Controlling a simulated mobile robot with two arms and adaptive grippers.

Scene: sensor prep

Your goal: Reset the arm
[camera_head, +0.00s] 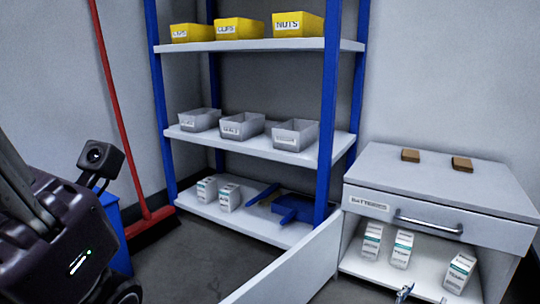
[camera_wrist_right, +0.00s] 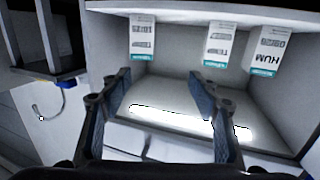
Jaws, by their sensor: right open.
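My right gripper (camera_head: 424,296) shows only by its fingertips at the bottom edge of the head view, in front of the open cabinet. In the right wrist view my right gripper (camera_wrist_right: 162,80) has its two fingers wide apart, with nothing between them. Beyond the fingers, three white boxes with teal bands stand in the cabinet: a left one (camera_head: 372,240), a middle one (camera_head: 402,249) and a right one (camera_head: 459,272). They also show along the top of the right wrist view, apart from the fingers. My left gripper is not in view.
The white cabinet (camera_head: 435,178) has a closed drawer (camera_head: 435,219) and an open door (camera_head: 290,275) reaching out left of the opening. Two brown blocks lie on top. A blue-framed shelf (camera_head: 260,146) with labelled bins stands behind. A red broom (camera_head: 122,110) leans on the wall.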

